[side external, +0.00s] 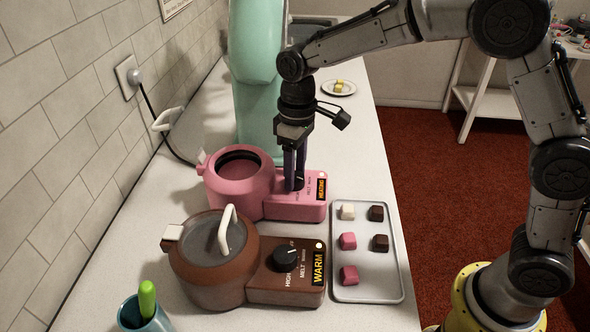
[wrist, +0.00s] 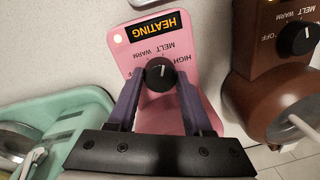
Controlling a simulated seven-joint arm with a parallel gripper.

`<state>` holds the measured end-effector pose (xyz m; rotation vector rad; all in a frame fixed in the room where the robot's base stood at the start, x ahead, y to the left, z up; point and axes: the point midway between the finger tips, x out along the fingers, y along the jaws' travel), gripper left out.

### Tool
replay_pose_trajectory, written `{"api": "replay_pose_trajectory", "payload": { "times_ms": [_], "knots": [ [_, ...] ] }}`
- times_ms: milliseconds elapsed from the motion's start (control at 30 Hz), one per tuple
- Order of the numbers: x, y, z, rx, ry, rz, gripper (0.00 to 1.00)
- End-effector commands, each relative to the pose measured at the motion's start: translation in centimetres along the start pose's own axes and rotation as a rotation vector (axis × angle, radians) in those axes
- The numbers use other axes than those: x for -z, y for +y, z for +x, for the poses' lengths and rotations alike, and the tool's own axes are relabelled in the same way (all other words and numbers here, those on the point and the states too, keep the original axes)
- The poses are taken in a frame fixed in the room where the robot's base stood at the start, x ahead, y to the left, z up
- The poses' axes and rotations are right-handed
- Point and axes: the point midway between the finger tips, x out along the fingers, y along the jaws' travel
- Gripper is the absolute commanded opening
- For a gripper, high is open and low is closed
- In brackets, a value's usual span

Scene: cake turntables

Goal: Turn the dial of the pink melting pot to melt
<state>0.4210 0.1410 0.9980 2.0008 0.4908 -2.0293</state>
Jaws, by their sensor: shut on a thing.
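The pink melting pot (side external: 238,200) stands on the counter with its round bowl uncovered. Its control box has a display reading HEATING (wrist: 158,25) and the labels HIGH, MELT and WARM. My gripper (side external: 294,186) points down over this box. In the wrist view, its two fingers are shut on the black dial (wrist: 160,74), one on each side. The dial's white mark points up in that view, roughly towards MELT. In the side view the fingers mostly hide the dial.
A brown melting pot (side external: 212,284) with a lid stands in front, its display reading WARM. A metal tray (side external: 393,286) of several chocolate pieces lies to the right. A mint-green appliance (side external: 258,110) stands behind. A blue cup (side external: 146,314) is at the front left.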

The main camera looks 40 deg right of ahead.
Motion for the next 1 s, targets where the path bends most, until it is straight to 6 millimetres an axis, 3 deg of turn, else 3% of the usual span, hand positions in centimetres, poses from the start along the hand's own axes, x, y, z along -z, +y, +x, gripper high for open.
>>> {"api": "replay_pose_trajectory", "payload": {
  "times_ms": [467, 500, 633, 1000],
  "knots": [
    [0.06, 0.00, -0.14, 0.000, 0.005, 0.014, 0.00],
    [0.06, 0.00, -0.14, 0.000, 0.005, 0.014, 0.56],
    [0.05, 0.00, -0.11, 0.000, 0.004, 0.014, 0.79],
    [0.05, 0.01, -0.40, 0.000, 0.003, 0.013, 0.81]
  ]
}}
